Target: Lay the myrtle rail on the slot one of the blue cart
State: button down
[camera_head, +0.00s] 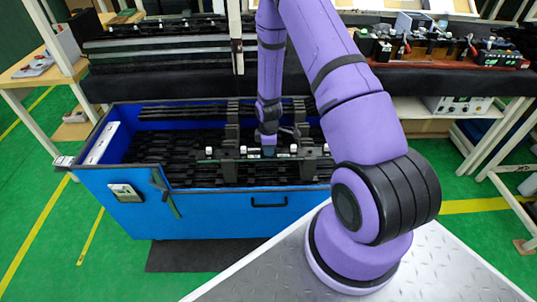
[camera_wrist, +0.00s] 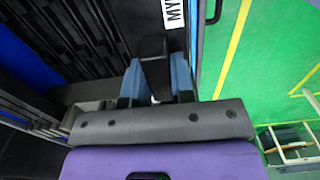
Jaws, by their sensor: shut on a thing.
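The blue cart (camera_head: 222,209) stands in front of me, its inside lined with rows of black slotted dividers. My gripper (camera_head: 268,150) is low over the cart's near half, shut on a dark rail (camera_head: 228,154) with small white pieces along it. The rail lies lengthwise, left to right, near the cart's front wall. I cannot tell whether it touches the slots. In the wrist view, my gripper's blue fingers (camera_wrist: 157,82) clasp a dark upright part of the rail (camera_wrist: 153,48). A white label reading "MY" shows beside it, cut off by the picture edge. No slot numbers are readable.
A dark-covered rack (camera_head: 160,52) stands behind the cart. A bench with parts and a red-brown board (camera_head: 450,56) is at the back right. White table frames stand at both sides. The green floor is clear left of the cart.

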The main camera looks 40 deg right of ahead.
jog(key=shift+f, duration=1.65)
jog(key=shift+f, duration=0.1)
jog(key=c, duration=1)
grip_release()
jog(key=shift+o, duration=0.2)
notch_tip(320, 180, up, 12)
jog(key=shift+r, duration=0.2)
jog(key=s+a+r+m+t, duration=0.1)
jog(key=s+a+r+m, duration=0.1)
jog(key=r, duration=0.8)
jog(key=s+a+r+m+t, duration=0.1)
jog(key=s+a+r+m, duration=0.15)
jog(key=r, duration=0.75)
jog(key=s+a+r+m+t, duration=0.1)
jog(key=a+r, duration=0.2)
jog(key=r, duration=0.7)
jog(key=s+a+r+m+t, duration=0.1)
jog(key=s+a+r+m, duration=0.1)
jog(key=s+r, duration=0.4)
jog(key=s+a+r+m+t, duration=0.1)
jog(key=s+a+r+m, duration=0.2)
jog(key=s+r, duration=0.4)
jog(key=s, duration=0.8)
jog(key=shift+a+r+m, duration=0.15)
jog(key=shift+a+m, duration=0.2)
